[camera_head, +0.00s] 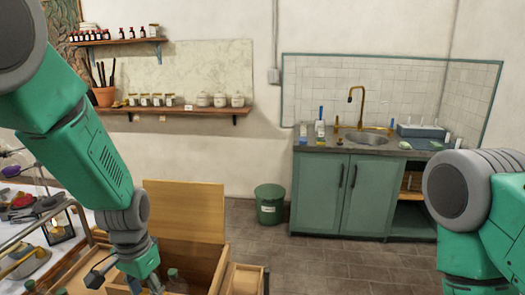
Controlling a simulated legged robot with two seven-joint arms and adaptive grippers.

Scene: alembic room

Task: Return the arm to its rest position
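My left arm, green and grey, comes in from the left and reaches down over an open wooden chest (205,262). My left gripper (148,286) is at the bottom edge of the picture, over the chest. Its fingers are mostly cut off, so I cannot tell whether it is open or shut, or whether it holds anything. A bottle (176,280) shows just right of the gripper; I cannot tell whether they touch. My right arm shows at the right edge as a green and grey shoulder and upper link; its gripper is out of view.
A cluttered table (62,258) stands at the left, beside the chest. A green bin (270,205) stands by the wall. A green sink cabinet (345,195) stands at the back right. Wall shelves (185,110) hold jars. The tiled floor (335,265) in the middle is clear.

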